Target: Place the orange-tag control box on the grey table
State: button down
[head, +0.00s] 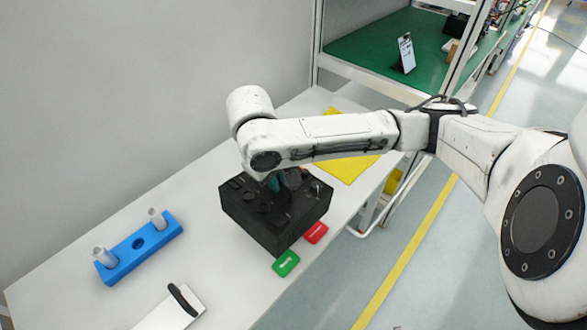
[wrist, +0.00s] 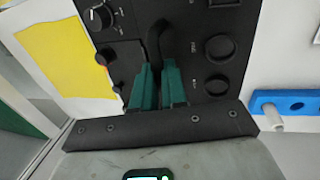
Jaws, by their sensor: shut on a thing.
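A black control box (head: 262,222) with knobs and round fittings on its top is at the middle of the light grey table (head: 60,270) in the head view. My gripper (head: 276,183) comes down on the box top from above. In the wrist view its teal fingers (wrist: 158,88) are shut on the black curved handle (wrist: 157,40) of the box. The box (wrist: 205,20) fills the upper middle there. I cannot tell whether its underside touches the table.
Red (head: 316,232) and green (head: 286,263) tags lie by the box's front right. A blue holder (head: 140,247) with two pale cylinders stands left. A white plate with a black handle (head: 185,300) lies in front. A yellow sheet (head: 345,168) lies behind. A green-topped shelf (head: 370,45) stands beyond.

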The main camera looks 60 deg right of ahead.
aim_at(262, 190)
jog(key=shift+w+a+f, duration=0.2)
jog(key=shift+w+f, duration=0.6)
jog(key=shift+f, duration=0.15)
jog(key=shift+w+a+f, duration=0.2)
jog(key=shift+w+f, duration=0.6)
jog(key=shift+f, duration=0.15)
jog(key=shift+a+x, duration=0.15)
jog(key=shift+x, duration=0.55)
jog(key=shift+a+x, duration=0.1)
jog(key=shift+x, duration=0.55)
jog(key=c, duration=1.6)
grip_release()
jog(key=shift+f, duration=0.2)
jog(key=o, duration=0.4)
jog(key=shift+o, duration=0.2)
jog(key=shift+r, duration=0.1)
